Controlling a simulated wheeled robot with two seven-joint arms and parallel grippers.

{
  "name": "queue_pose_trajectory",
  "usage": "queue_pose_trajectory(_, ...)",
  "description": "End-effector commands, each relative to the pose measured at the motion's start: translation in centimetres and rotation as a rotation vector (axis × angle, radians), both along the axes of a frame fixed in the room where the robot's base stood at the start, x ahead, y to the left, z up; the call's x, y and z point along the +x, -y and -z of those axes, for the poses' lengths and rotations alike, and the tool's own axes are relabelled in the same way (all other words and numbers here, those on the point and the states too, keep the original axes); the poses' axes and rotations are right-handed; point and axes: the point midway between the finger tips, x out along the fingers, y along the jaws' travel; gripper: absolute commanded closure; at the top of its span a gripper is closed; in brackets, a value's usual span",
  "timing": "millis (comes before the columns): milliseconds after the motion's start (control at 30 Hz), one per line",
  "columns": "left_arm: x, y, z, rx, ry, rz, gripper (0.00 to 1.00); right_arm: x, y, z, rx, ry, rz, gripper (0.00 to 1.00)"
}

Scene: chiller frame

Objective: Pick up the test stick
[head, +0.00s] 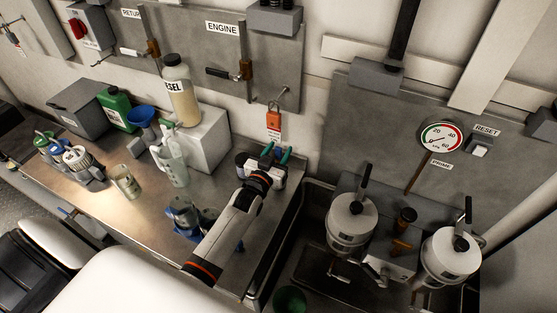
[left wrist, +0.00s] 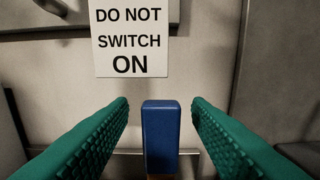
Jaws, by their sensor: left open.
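My left gripper (head: 277,153) is over the back right part of the bench, close to the wall. In the left wrist view, its two green ridged fingers (left wrist: 160,115) are open. A blue upright block (left wrist: 161,125), which looks like the top of the test stick, stands between them with a gap on both sides. A brownish part shows just below the blue. In the head view I cannot make the stick out clearly behind my gripper. My right gripper is not in view.
A "DO NOT SWITCH ON" tag (left wrist: 131,38) hangs on the wall ahead, below an orange padlock (head: 274,122). Blue-grey cups (head: 183,214) stand left of my arm. A jug (head: 171,165) and bottle (head: 181,92) stand farther left. Filter housings (head: 351,222) are at right.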

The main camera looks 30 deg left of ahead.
Motion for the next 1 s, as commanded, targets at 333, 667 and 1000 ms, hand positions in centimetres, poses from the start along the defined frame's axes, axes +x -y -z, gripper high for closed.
queue_pose_trajectory(333,0.31,-0.01,0.05,0.0,0.0,0.0,0.65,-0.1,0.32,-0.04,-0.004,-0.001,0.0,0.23)
queue_pose_trajectory(667,0.3,-0.02,0.06,0.0,-0.001,0.0,1.0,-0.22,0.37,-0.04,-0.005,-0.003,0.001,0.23)
queue_pose_trajectory(1000,0.77,-0.14,-0.55,0.001,0.001,0.001,1.0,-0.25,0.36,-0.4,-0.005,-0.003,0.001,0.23)
